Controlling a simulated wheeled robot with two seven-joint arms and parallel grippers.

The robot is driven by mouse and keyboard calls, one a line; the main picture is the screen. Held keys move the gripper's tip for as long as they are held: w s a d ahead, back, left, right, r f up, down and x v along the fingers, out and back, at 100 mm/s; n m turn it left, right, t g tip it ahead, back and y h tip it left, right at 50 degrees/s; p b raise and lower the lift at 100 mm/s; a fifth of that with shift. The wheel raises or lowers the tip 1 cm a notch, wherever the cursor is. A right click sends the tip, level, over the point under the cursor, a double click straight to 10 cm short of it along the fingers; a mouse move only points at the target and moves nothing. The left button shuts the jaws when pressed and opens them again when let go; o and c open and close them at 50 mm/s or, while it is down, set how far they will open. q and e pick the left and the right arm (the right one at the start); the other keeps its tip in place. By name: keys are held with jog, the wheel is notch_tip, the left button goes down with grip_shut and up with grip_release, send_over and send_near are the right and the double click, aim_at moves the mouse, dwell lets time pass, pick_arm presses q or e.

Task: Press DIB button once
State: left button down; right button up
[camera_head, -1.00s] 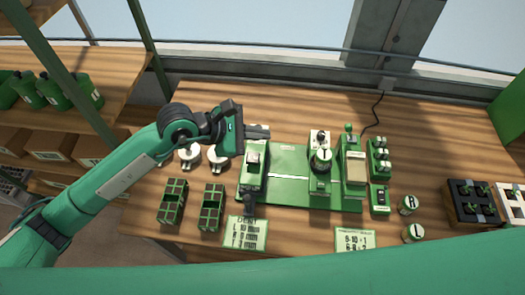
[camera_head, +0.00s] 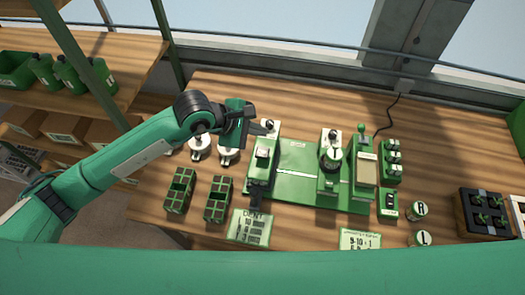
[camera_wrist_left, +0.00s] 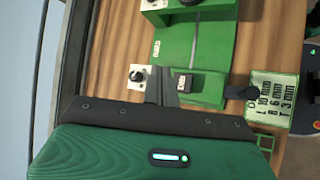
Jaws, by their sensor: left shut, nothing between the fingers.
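The green seeder (camera_head: 300,188) stands mid-table. Its left station carries a small dark block with a pale top (camera_head: 263,153), which also shows in the wrist view (camera_wrist_left: 184,82). I cannot read a DIB label on it. A white plate with a black knob (camera_head: 269,125) is just behind this block; it also shows in the wrist view (camera_wrist_left: 139,76). My left gripper (camera_head: 270,129) is shut and empty, with its fingertips close to the knob plate and above the left station. In the wrist view, its fingers (camera_wrist_left: 160,88) lie between knob and block. Contact cannot be told. My right gripper is out of view.
Two green cell trays (camera_head: 179,190) (camera_head: 217,200) and a text card (camera_head: 249,227) lie in front. A second card (camera_head: 360,239) lies to the right. Round pots marked R (camera_head: 420,209) and L (camera_head: 420,238) and a black tray (camera_head: 486,213) are farther right.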

pick_arm(q)
jog(key=b, duration=0.2)
send_over(259, 153)
notch_tip(259, 153, down, 6)
jog(key=shift+r, duration=0.25)
jog(key=shift+f+b, duration=0.6)
jog(key=shift+b, duration=0.2)
jog(key=shift+a+r, duration=0.1)
dwell(0.6)
jog(key=shift+f+b, duration=0.5)
jog(key=shift+b, duration=0.2)
jog(key=shift+r, duration=0.1)
